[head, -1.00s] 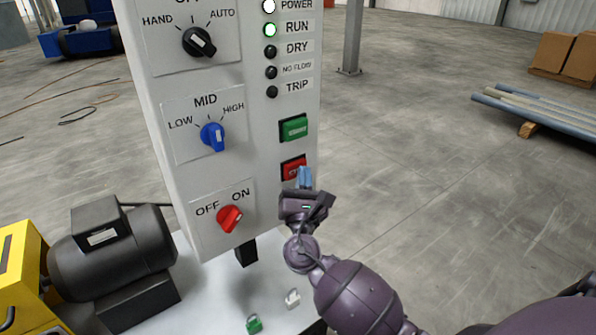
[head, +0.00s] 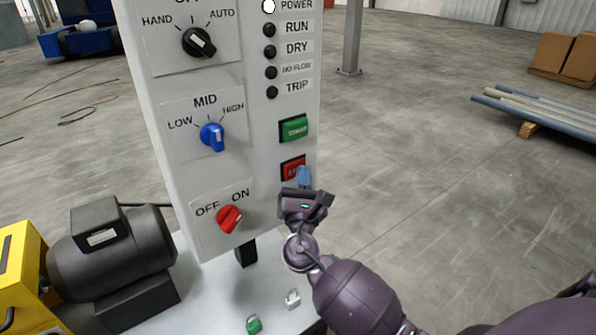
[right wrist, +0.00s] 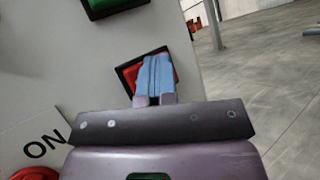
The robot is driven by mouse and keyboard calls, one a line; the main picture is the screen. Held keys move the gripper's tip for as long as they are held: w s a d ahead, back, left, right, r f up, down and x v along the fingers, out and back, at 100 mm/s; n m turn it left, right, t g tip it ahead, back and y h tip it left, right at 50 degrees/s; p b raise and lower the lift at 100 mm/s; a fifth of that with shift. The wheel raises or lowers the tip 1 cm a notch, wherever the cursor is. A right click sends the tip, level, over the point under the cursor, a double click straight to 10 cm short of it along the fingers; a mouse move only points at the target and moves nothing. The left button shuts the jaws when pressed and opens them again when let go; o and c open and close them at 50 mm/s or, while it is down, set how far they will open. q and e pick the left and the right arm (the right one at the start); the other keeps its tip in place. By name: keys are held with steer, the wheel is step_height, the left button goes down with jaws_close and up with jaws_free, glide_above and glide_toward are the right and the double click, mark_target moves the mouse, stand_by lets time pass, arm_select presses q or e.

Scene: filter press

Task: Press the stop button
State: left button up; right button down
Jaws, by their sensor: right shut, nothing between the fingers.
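The red stop button (head: 293,168) sits on the lower right of the grey control panel, below the green start button (head: 294,128). My right gripper (head: 304,178) is shut and empty, its blue fingertips at the red button's lower right part. In the right wrist view the fingertips (right wrist: 155,75) cover much of the red stop button (right wrist: 128,77); I cannot tell whether they touch it. The RUN lamp (head: 270,30) is dark and the POWER lamp (head: 269,6) is lit white. My left gripper is not in view.
The panel also carries a black HAND/AUTO knob (head: 199,41), a blue speed knob (head: 213,136) and a red OFF/ON knob (head: 229,218). A motor (head: 112,250) stands at the lower left.

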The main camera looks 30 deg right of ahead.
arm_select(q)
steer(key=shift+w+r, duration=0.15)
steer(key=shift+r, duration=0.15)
arm_select(e)
steer(key=shift+s, duration=0.9)
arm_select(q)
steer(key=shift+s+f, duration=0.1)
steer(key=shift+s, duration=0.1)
arm_select(e)
steer(key=shift+s, duration=0.1)
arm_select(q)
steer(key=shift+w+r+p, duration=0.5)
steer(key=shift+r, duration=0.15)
arm_select(e)
steer(key=s, duration=0.4)
steer(key=shift+s+d, duration=0.25)
steer(key=shift+s, duration=0.15)
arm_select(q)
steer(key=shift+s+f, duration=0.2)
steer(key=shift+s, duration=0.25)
